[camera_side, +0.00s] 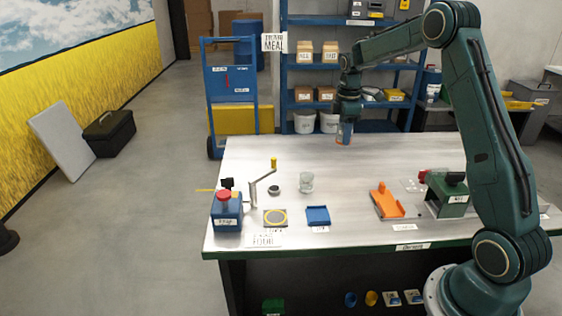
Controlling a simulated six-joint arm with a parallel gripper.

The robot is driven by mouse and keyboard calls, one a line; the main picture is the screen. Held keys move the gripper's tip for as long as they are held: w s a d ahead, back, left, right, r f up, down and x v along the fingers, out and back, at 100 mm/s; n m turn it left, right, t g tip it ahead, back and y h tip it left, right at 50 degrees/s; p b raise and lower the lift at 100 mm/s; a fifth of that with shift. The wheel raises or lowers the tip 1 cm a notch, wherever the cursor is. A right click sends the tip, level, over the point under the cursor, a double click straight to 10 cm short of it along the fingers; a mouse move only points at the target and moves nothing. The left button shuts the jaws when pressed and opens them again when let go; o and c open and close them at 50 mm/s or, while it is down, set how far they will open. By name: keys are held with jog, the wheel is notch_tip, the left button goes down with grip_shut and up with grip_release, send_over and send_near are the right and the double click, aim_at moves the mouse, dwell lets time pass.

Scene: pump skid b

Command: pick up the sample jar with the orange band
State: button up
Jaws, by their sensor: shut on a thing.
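My gripper (346,118) points down above the far part of the bench and is shut on the sample jar with the orange band (344,134). Only the lower part of the jar shows below the fingers, with orange near its bottom. The jar looks upright and appears held above the bench top; the exact gap is hard to tell. A clear glass jar (306,182) without a visible orange band stands on the bench, in front of and left of my gripper.
The bench's middle is clear.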

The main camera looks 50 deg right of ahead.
jog(key=shift+r, duration=1.4)
jog(key=w+a, duration=0.3)
jog(key=a, duration=0.9)
jog(key=w+a, duration=0.3)
jog(key=a, duration=0.9)
notch_tip(320, 180, down, 15)
jog(key=shift+s+r, duration=0.1)
jog(key=shift+s, duration=0.05)
jog(key=shift+f, duration=2.2)
jog(key=shift+f, duration=0.15)
